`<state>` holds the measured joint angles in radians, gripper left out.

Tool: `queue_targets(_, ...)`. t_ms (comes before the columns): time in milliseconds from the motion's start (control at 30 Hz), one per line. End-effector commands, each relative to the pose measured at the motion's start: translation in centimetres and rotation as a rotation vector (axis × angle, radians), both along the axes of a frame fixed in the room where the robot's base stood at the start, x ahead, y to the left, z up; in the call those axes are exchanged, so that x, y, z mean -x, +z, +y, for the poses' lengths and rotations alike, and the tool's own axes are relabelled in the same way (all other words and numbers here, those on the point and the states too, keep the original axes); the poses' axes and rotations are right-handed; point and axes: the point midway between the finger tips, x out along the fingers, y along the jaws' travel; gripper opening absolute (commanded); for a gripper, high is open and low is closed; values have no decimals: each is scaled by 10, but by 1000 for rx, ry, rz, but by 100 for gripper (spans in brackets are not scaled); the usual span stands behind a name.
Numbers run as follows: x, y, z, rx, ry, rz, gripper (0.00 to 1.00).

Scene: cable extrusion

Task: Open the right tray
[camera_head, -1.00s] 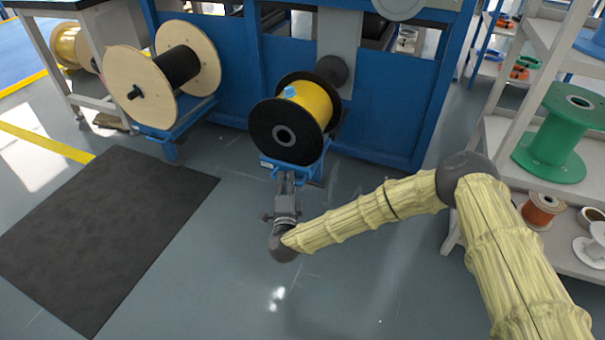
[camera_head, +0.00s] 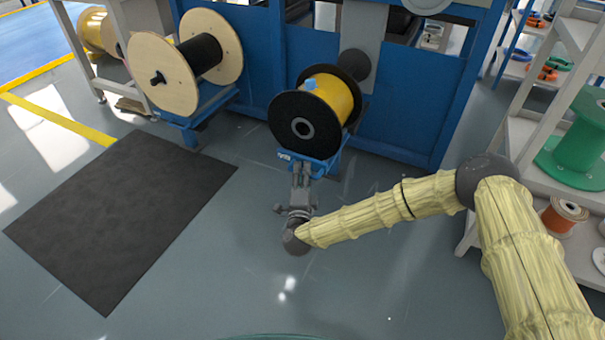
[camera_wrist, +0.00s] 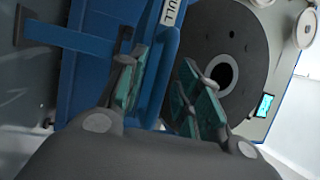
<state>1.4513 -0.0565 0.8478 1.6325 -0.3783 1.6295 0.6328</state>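The right tray (camera_head: 318,165) is the blue holder low under the yellow-wound spool with black flanges (camera_head: 303,128). Its blue front edge, with a label reading "ULL" in view (camera_wrist: 170,12), shows large in the wrist view. My gripper (camera_head: 300,172) is at that front edge, reaching in from the near side. The pad contact is partly hidden.
A wooden-flanged spool (camera_head: 160,78) sits on another blue tray (camera_head: 195,115) to the left. A black mat (camera_head: 120,215) lies on the floor at left. A white shelf (camera_head: 500,165) with a green spool (camera_head: 575,150) stands at right. The floor in front is open.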

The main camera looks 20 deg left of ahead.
Motion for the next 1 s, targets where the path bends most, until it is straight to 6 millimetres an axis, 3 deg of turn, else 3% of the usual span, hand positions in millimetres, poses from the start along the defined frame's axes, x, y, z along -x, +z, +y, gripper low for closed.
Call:
queue_targets(167, 17, -4, -5, 1, 2, 2, 34)
queue_targets(600, 89, -16, -28, 0, 1, 2, 34)
queue_targets(800, 107, -19, -33, 1, 1, 2, 34)
queue_targets(1000, 112, -20, -35, 0, 0, 1, 34)
